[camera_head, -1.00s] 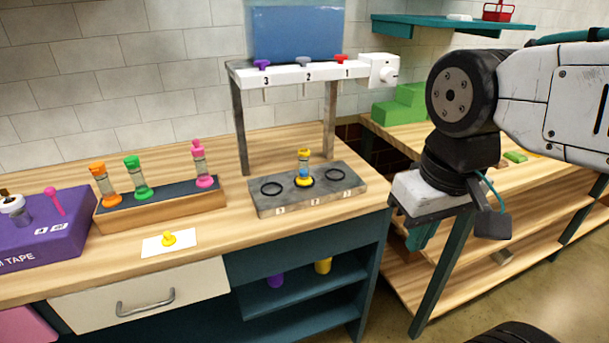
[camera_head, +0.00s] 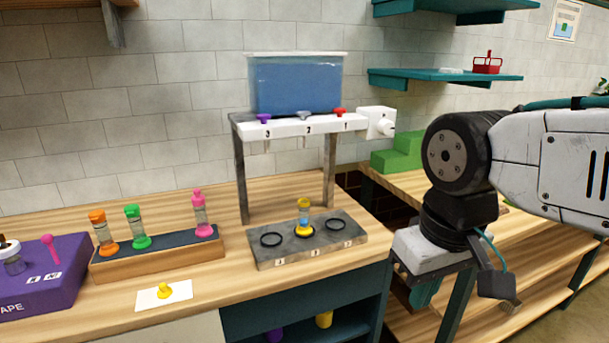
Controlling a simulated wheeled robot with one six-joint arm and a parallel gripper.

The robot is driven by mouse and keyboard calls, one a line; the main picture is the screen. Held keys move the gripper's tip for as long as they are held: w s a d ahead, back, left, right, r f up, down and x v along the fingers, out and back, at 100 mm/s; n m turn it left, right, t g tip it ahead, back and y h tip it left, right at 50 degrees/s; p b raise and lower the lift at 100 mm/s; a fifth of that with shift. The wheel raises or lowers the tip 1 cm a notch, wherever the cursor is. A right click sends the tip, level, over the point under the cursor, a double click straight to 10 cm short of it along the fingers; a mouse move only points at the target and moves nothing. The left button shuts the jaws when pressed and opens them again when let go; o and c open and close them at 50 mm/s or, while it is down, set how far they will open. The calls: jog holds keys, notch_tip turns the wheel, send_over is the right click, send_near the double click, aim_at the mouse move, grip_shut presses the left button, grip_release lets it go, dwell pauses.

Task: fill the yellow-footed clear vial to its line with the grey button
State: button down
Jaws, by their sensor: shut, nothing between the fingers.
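The yellow-footed clear vial (camera_head: 304,218) stands upright in the middle ring of the grey base plate (camera_head: 262,258). Blue shows in its lower part; its line is too small to make out. The grey button (camera_head: 304,116) sits in the middle of the dispenser's white bar (camera_head: 285,128), above the number 2. A purple button (camera_head: 264,119) is to its left and a red button (camera_head: 340,112) to its right. My gripper (camera_head: 424,290) hangs at the right, shut and empty, pointing down, well apart from the dispenser and vial.
A blue-filled tank (camera_head: 297,86) sits on top of the dispenser. A wooden rack (camera_head: 158,259) with orange, green and pink vials stands left. A yellow stopper (camera_head: 165,291) lies on a white card. A white knob box (camera_head: 377,122) projects at the bar's right end.

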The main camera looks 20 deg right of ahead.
notch_tip(320, 180, up, 29)
jog(key=m+t+y, duration=0.1)
jog(key=m+t, duration=0.6)
jog(key=t, duration=0.1)
send_over(305, 112)
jog(key=shift+s+r, duration=0.1)
jog(key=shift+s, duration=0.1)
jog(key=shift+f, duration=4.45)
jog(key=shift+f, duration=0.15)
jog(key=shift+f, duration=0.25)
